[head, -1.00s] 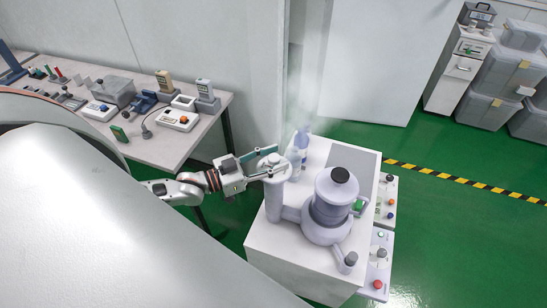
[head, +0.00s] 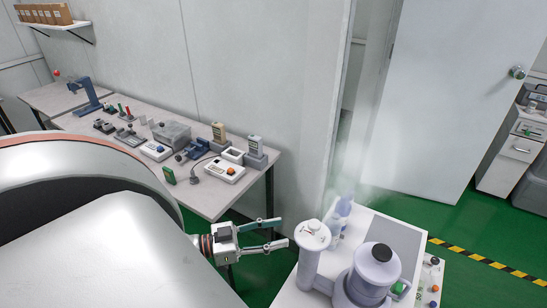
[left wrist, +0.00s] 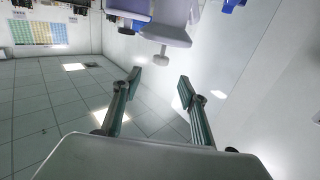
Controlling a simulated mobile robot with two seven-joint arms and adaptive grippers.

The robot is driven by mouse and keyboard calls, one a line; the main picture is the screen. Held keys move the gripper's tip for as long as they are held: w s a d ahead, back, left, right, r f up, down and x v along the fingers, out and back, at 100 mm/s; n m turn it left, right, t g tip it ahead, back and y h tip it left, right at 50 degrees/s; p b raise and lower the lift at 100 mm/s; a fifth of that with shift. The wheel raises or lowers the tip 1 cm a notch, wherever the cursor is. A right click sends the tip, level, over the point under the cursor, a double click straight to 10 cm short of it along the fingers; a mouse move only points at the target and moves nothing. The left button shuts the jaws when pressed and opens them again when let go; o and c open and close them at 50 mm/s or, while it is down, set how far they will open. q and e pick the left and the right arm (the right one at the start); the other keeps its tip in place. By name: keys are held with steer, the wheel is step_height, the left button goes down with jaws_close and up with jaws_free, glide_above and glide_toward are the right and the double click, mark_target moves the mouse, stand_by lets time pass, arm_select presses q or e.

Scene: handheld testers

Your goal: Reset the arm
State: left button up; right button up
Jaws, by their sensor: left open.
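My left gripper (head: 277,233) is open and empty in the head view, in the gap between the tester table and the white machine stand. Its fingers point right, toward the pale lilac machine (head: 313,238), and are apart from it. In the left wrist view the two green-lined fingers (left wrist: 159,90) are spread with nothing between them. Part of a lilac and white object (left wrist: 167,30) shows beyond the fingertips. My right gripper is not in view.
A table (head: 205,201) with handheld testers stands at the left against the wall. The white stand (head: 295,297) carries the lilac machine, which gives off mist. A white door (head: 445,90) and striped floor tape (head: 480,258) are behind.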

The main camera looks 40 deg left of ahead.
arm_select(q)
steer(key=shift+s, duration=0.15)
stand_by(0.5)
steer(key=s+d+f+n+g+y, duration=0.1)
steer(key=s+d+f+g+y, duration=0.1)
steer(key=d+f, duration=0.5)
steer(key=s+d+f+g+y, duration=0.2)
steer(key=d+f+y, duration=0.2)
steer(key=d+f, duration=0.4)
steer(key=shift+s+d+f+n, duration=0.2)
steer(key=shift+s+d+n, duration=0.15)
steer(key=shift+d, duration=0.8)
